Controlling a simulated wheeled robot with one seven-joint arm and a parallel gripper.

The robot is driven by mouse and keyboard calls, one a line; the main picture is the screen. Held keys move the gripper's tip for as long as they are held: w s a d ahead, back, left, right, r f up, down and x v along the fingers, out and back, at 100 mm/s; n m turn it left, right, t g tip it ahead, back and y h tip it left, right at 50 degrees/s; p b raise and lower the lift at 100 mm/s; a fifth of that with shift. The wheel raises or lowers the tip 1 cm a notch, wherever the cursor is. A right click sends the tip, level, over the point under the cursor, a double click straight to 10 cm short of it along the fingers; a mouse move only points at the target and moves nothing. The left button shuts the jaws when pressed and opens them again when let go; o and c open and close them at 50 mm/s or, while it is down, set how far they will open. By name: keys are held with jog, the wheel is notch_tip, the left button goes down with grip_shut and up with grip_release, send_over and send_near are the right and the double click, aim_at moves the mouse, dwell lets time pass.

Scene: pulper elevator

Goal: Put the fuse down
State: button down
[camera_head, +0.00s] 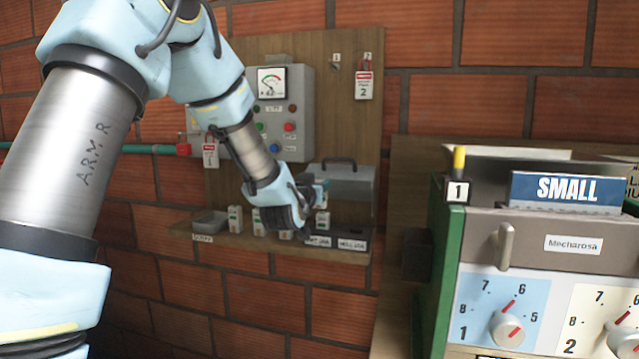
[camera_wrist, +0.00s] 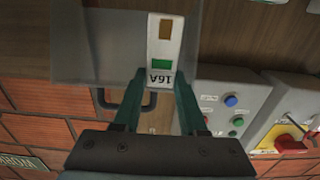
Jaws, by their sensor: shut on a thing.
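In the head view my gripper (camera_head: 312,194) is in front of the wooden panel, above the right part of the shelf (camera_head: 264,241). The held fuse is mostly hidden there by my wrist. Other white fuses (camera_head: 235,218) stand upright in a row on the shelf. Dark labelled trays (camera_head: 352,242) sit at the shelf's right end. A grey labelled tray (camera_head: 208,224) sits at its left end.
A grey box with a dark handle (camera_head: 345,180) is on the panel close behind my gripper. A grey control box (camera_head: 285,110) with a gauge and buttons hangs above. A large machine with dials (camera_head: 540,275) stands at the right.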

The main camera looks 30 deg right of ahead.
aim_at(319, 182)
jog(key=p+x, duration=0.1)
jog(key=x, duration=0.2)
jog(key=shift+w+d, duration=0.1)
jog(key=shift+w, duration=0.05)
jog(key=shift+f, duration=0.75)
jog(key=shift+s+f+b, duration=0.2)
jog(key=shift+f+b, duration=0.25)
jog(key=shift+f, duration=0.05)
jog(key=c, duration=0.7)
grip_release()
jog(key=shift+r, duration=0.1)
jog(key=shift+c, duration=0.2)
